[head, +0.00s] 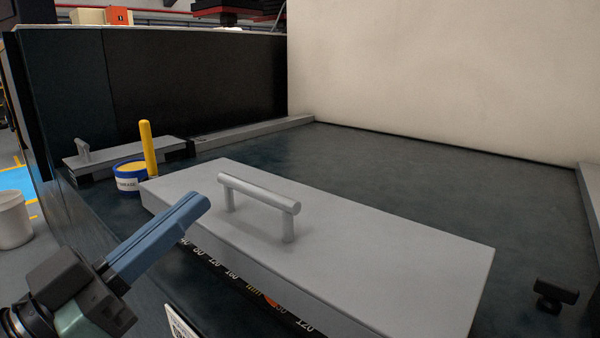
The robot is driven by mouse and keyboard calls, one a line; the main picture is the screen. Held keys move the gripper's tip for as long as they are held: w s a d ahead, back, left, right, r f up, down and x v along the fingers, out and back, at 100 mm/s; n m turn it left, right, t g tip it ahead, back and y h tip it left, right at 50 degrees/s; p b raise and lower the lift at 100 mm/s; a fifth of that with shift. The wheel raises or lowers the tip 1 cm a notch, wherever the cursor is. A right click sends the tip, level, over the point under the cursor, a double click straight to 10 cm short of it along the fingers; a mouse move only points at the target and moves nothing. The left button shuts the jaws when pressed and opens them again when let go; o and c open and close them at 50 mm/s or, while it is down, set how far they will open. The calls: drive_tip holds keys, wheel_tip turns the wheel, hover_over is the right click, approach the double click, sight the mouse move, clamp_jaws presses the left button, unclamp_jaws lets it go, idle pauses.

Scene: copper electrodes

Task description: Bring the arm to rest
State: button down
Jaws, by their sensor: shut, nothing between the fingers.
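My gripper (192,208) is at the lower left of the head view, its blue fingers pointing up and to the right. The fingers are together with nothing between them. They are in front of the left part of a large grey lid (390,262) with a bar handle (258,193). The fingertips are to the left of the handle and apart from it. I cannot tell how high they are above the lid's edge. Part of my arm is cut off by the frame's lower left corner.
A blue-and-white tub (128,183) with yellow contents and a yellow handle (147,148) stands behind the lid. A smaller grey plate with a handle (120,154) lies farther back left. A black fitting (553,294) is at right. The dark surface (430,175) behind the lid is clear.

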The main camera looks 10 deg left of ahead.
sight(277, 195)
drive_tip(key=w+d+y, duration=0.1)
drive_tip(key=w+d+r+n+y, duration=0.1)
drive_tip(key=w+d, duration=0.1)
drive_tip(key=w+d+r+n+t+y, duration=0.1)
drive_tip(key=d, duration=0.1)
drive_tip(key=shift+w+d+r+y, duration=0.15)
drive_tip(key=shift+w+y, duration=0.15)
drive_tip(key=d+r, duration=0.1)
drive_tip(key=d+r+t+y, duration=0.1)
drive_tip(key=d+r+n+y, duration=0.1)
drive_tip(key=shift+w+r+t, duration=0.15)
drive_tip(key=shift+w+t, duration=0.1)
drive_tip(key=shift+t, duration=0.15)
drive_tip(key=s+d+r+n+t+y, duration=0.3)
drive_tip(key=s+d+r+t+y, duration=0.3)
drive_tip(key=s+r, duration=0.4)
wheel_tip(277, 195, up, 31)
drive_tip(key=p, duration=2.9)
drive_tip(key=shift+w+d+f, duration=0.2)
drive_tip(key=shift+w, duration=0.05)
